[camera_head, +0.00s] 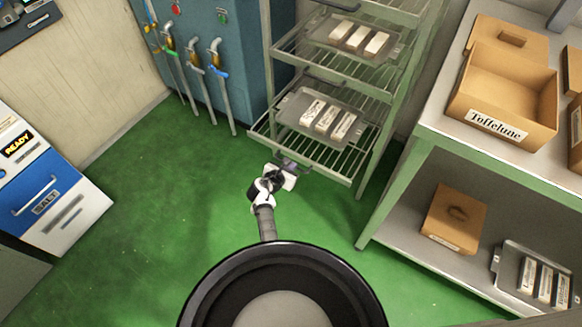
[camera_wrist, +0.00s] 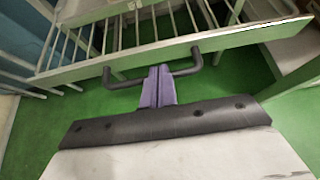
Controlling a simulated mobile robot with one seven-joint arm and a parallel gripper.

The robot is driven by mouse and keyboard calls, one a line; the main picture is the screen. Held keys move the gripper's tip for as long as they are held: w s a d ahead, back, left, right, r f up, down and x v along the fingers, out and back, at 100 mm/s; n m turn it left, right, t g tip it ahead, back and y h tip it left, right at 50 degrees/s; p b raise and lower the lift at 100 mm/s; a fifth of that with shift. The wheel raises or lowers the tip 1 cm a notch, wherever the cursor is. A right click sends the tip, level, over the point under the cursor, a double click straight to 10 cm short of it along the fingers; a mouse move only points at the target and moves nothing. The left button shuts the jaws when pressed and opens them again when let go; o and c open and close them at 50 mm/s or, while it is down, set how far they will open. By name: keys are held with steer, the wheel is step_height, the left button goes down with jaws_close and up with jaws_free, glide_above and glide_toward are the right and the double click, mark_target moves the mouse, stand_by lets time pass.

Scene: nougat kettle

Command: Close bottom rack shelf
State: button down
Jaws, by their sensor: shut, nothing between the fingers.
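The bottom rack shelf (camera_head: 270,140) is a wire shelf that sticks out from the front of the green metal rack. It bears a metal tray (camera_head: 291,105) with three pale bars. My gripper (camera_head: 288,166) is at the middle of the shelf's front edge. In the wrist view the shelf's pale front bar (camera_wrist: 80,72) runs across the picture with a dark U-shaped handle (camera_wrist: 196,64). My gripper's purple fingers (camera_wrist: 158,84) are shut and empty. They overlap the middle of the handle, between its two ends; whether they touch it I cannot tell.
An upper rack shelf (camera_head: 290,48) holds another tray of bars. A table (camera_head: 425,122) with cardboard boxes stands close on the right. A blue cabinet (camera_head: 215,25) with hanging hoses stands behind left. The green floor (camera_head: 150,205) is clear to the left.

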mark_target(321, 125)
steer(key=w+d+b, duration=0.3)
steer(key=w+d, duration=0.1)
steer(key=w, duration=0.2)
steer(key=w+d+b, duration=0.3)
steer(key=w+d, duration=0.1)
steer(key=w, duration=0.2)
steer(key=w+d+b, duration=0.3)
steer(key=w+d, duration=0.2)
steer(key=shift+w+f, duration=0.1)
steer(key=shift+w, duration=0.3)
steer(key=shift+w+d+b, duration=0.25)
steer(key=shift+w+b, duration=0.1)
steer(key=shift+w, duration=0.05)
steer(key=shift+w+r, duration=0.1)
steer(key=shift+r, duration=0.2)
steer(key=shift+d+r, duration=0.1)
steer(key=shift+r, duration=0.05)
